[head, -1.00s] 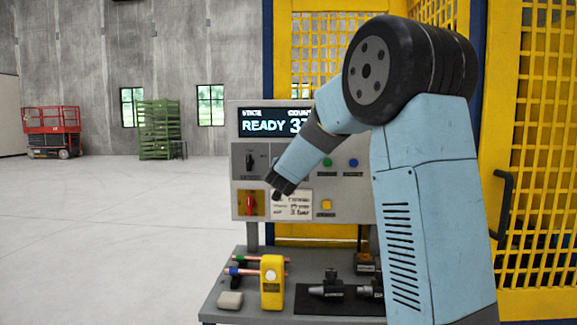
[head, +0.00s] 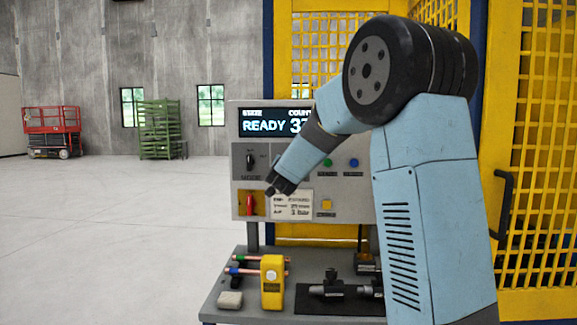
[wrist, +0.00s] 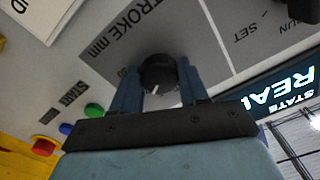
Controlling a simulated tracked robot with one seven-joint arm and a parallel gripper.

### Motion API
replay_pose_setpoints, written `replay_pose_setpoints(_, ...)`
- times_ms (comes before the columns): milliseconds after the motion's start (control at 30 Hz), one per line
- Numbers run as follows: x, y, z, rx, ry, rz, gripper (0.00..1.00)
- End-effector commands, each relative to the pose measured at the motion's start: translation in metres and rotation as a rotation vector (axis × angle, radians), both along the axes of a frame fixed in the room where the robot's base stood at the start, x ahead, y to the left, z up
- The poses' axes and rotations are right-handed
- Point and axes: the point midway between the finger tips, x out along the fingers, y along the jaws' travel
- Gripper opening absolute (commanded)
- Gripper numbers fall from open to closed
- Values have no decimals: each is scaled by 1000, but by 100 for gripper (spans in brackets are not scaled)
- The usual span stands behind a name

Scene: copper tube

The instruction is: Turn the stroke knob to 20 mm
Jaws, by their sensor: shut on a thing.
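The stroke knob (wrist: 158,74) is round and dark with a white pointer mark. In the wrist view it sits between the two fingers of my gripper (wrist: 158,70), which is shut on it. The pointer mark points towards the bottom of the picture. The "STROKE mm" label (wrist: 122,28) is printed on the panel beside it, upside down here. I cannot read the scale numbers around the knob. In the head view my gripper (head: 272,188) is at the control panel (head: 240,185), and the stroke knob is hidden behind my gripper and arm.
A mode knob (head: 250,160) is left of my gripper. A red handle on a yellow plate (head: 250,205) is just below. The display (head: 270,123) above reads READY. A yellow device (head: 272,282) and black fittings (head: 333,289) stand on the shelf below. Yellow mesh fencing (head: 545,130) is at right.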

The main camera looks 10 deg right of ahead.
Motion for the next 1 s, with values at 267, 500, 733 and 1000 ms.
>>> replay_pose_setpoints(267,0,0,-1,-1,1,0,68)
replay_pose_setpoints(500,0,0,0,-1,1,-1,69)
replay_pose_setpoints(733,-16,6,0,-1,1,1,69)
replay_pose_setpoints(1000,-65,22,0,-1,0,1,69)
